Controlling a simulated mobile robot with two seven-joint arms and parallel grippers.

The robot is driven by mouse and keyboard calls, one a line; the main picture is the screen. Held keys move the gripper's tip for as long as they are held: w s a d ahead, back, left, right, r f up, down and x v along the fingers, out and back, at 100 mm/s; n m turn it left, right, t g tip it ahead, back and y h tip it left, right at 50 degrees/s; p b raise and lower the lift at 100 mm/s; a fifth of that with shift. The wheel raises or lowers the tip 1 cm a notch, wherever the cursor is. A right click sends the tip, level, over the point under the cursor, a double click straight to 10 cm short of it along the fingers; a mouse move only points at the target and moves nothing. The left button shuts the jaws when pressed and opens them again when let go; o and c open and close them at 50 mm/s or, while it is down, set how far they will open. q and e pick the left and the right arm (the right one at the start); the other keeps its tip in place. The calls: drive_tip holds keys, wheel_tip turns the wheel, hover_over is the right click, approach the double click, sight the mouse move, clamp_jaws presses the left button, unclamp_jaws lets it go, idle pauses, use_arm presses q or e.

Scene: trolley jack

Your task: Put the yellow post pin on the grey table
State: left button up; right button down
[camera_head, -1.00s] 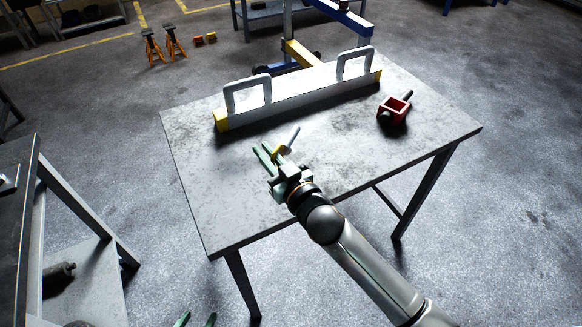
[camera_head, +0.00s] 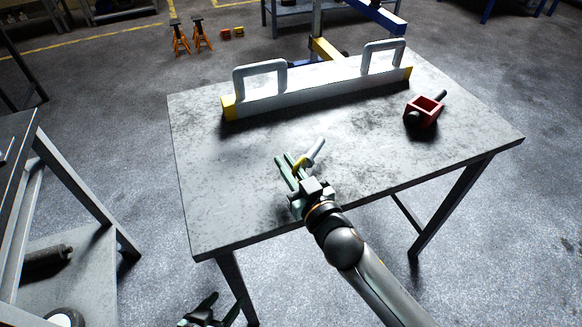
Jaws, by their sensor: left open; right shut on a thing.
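The yellow post pin (camera_head: 315,152) has a grey shaft and a yellow part and shows over the front half of the grey table (camera_head: 235,205). My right gripper (camera_head: 287,158), with green fingers, is shut on the pin at its yellow part. The grey shaft points up and to the right. I cannot tell whether the pin touches the tabletop. My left gripper (camera_head: 212,308) is open and low at the bottom edge, in front of the table; it is partly cut off.
A white beam (camera_head: 320,88) with two handles and yellow ends lies along the back of the table. A red bracket (camera_head: 424,111) with a dark rod lies at the right. The table's front and left parts are bare. Another bench (camera_head: 20,165) stands at the left.

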drive_tip(key=shift+r, duration=0.15)
drive_tip(key=shift+s, duration=0.1)
drive_tip(key=c, duration=0.9)
unclamp_jaws()
drive_tip(key=shift+f, duration=0.2)
drive_tip(key=shift+r, duration=0.15)
